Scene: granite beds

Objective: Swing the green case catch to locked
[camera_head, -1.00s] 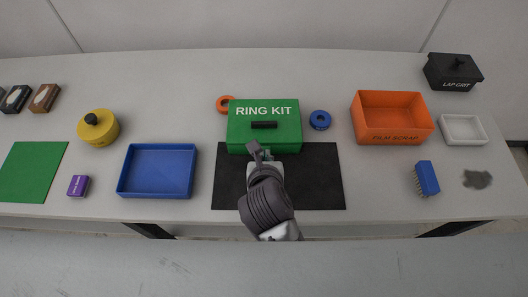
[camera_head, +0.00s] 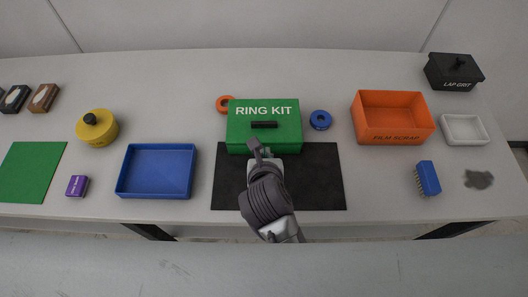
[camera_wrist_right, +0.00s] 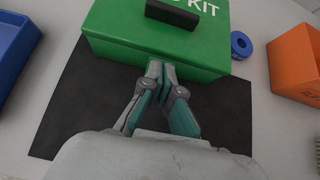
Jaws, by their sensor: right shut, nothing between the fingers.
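The green case (camera_head: 264,132), lettered RING KIT and with a black handle (camera_head: 264,125) on its lid, stands closed at the back of a black mat (camera_head: 325,180). My right gripper (camera_head: 257,150) is at the front face of the case, near its middle. In the right wrist view the case (camera_wrist_right: 120,35) fills the top, and the gripper's fingertips (camera_wrist_right: 161,72) are together at its front wall with nothing seen between them. The catch cannot be made out; the fingers cover that part of the front. My left gripper is not in view.
A blue tray (camera_head: 157,190) is left of the mat. An orange ring (camera_head: 224,103) and a blue ring (camera_head: 320,120) lie beside the case. An orange box (camera_head: 392,139), a white tray (camera_head: 464,142) and a blue brush (camera_head: 428,178) stand to the right. The mat's right part is clear.

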